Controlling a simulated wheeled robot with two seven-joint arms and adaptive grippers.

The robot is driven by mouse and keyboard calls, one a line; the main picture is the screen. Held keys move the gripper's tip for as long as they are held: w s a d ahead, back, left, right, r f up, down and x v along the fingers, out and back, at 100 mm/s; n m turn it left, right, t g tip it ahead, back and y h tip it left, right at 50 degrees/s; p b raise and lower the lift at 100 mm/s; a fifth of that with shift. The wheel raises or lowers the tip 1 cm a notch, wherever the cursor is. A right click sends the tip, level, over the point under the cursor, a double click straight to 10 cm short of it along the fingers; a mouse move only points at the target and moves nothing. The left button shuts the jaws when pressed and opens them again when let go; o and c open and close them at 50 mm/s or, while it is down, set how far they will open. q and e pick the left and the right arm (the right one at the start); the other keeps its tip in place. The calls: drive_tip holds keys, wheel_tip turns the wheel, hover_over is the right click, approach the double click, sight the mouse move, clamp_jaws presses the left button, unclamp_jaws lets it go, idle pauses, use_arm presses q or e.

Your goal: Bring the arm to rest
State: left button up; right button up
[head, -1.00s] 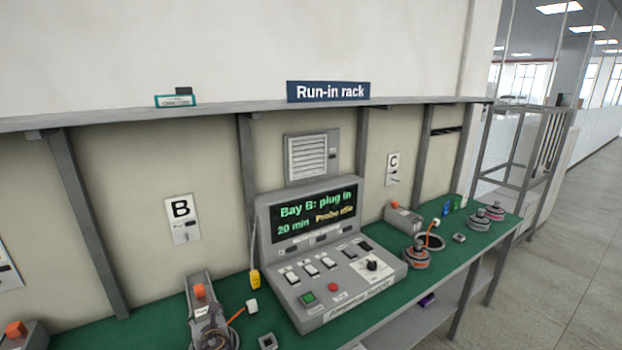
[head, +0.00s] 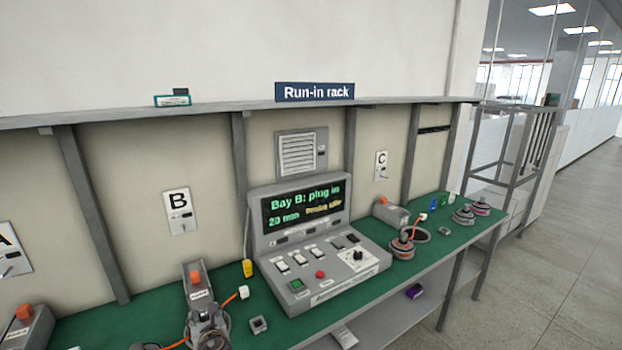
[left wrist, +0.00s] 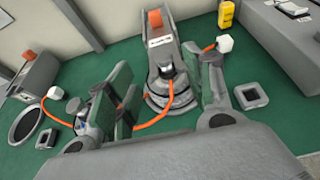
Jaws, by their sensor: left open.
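My left gripper (left wrist: 168,95) is open in the left wrist view. Its two fingers stand apart on either side of a grey, round hub motor (left wrist: 172,92), with nothing seen clamped between them. The motor sits in front of a grey stand with an orange block (left wrist: 156,20). An orange cable passes close to the left finger, and I cannot tell whether they touch. In the head view the motor (head: 208,338) is at the bottom edge below the B plate (head: 179,211), and the gripper there is hard to make out. My right gripper is in neither view.
A console (head: 325,255) with a lit screen stands on the green bench right of bay B. White plugs (head: 244,292) on orange cables and small square sockets (head: 259,324) lie close by. More hub motors (head: 402,248) stand further right. A grey shelf (head: 210,115) runs above.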

use_arm(q)
drive_tip(key=s+d+f+n+g+h, duration=0.4)
drive_tip(key=s+d+f+n, duration=0.1)
drive_tip(key=s+d+n, duration=0.6)
drive_tip(key=s+a+f+n+g+h, duration=0.1)
drive_tip(key=s+n+g+h, duration=0.1)
drive_tip(key=s+n, duration=0.65)
drive_tip(key=s+a+n+g+h, duration=0.1)
drive_tip(key=s+a+n+g, duration=0.1)
drive_tip(key=s+n, duration=0.65)
drive_tip(key=s+f+g, duration=0.1)
drive_tip(key=s+f, duration=0.1)
drive_tip(key=f, duration=1.5)
drive_tip(key=s+f, duration=0.2)
drive_tip(key=f, duration=1.4)
drive_tip(key=s+a+f, duration=0.2)
drive_tip(key=s+f, duration=0.8)
drive_tip(key=s, duration=0.1)
drive_tip(key=s+a+f+g, duration=0.1)
drive_tip(key=s+a+f, duration=0.1)
drive_tip(key=s+f, duration=0.8)
drive_tip(key=shift+s+m, duration=0.3)
drive_tip(key=shift+s, duration=0.1)
